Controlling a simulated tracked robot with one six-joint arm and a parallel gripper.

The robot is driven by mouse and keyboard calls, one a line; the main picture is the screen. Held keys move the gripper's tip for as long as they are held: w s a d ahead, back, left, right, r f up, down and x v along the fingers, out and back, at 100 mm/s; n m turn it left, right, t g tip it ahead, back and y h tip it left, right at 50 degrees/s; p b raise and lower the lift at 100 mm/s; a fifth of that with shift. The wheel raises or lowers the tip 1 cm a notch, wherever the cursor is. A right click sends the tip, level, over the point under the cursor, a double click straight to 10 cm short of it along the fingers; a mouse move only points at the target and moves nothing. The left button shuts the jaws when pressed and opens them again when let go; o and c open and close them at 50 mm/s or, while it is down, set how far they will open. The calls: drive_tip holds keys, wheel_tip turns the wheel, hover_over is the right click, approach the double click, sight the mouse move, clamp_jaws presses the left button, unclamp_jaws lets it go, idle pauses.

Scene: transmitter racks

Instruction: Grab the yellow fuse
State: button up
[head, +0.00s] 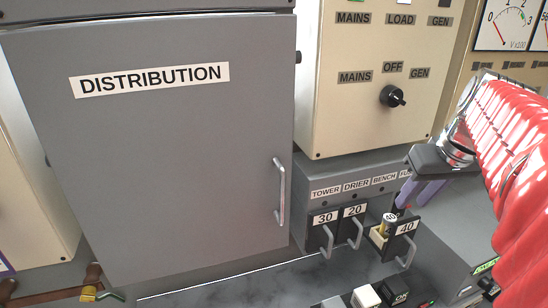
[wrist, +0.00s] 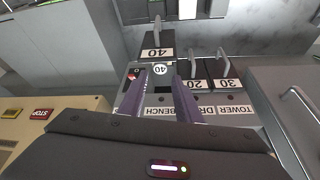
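The yellow fuse (head: 386,229) stands upright in the pulled-out carrier marked 40 (head: 403,235), under the BENCH label. Its round white top, marked 40, shows in the wrist view (wrist: 160,69); its yellow side is hidden there. My gripper (head: 413,196) has two purple fingers and is above and to the right of the fuse in the head view. In the wrist view my gripper (wrist: 162,76) is open, with the fuse top seen between the fingertips. No contact with the fuse is visible.
Closed carriers 30 (head: 323,229) and 20 (head: 353,222) with metal handles sit left of the open carrier. The grey DISTRIBUTION cabinet (head: 160,140) with its protruding handle (head: 280,192) is at left. A cream panel with a black knob (head: 392,96) is above.

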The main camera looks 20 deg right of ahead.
sight(392, 219)
drive_tip(key=shift+w+a+r, duration=0.1)
drive_tip(key=shift+w+r, duration=0.1)
drive_tip(key=shift+w, duration=0.1)
drive_tip(key=shift+x, duration=4.15)
drive_tip(key=shift+x, duration=2.75)
drive_tip(key=c, duration=0.7)
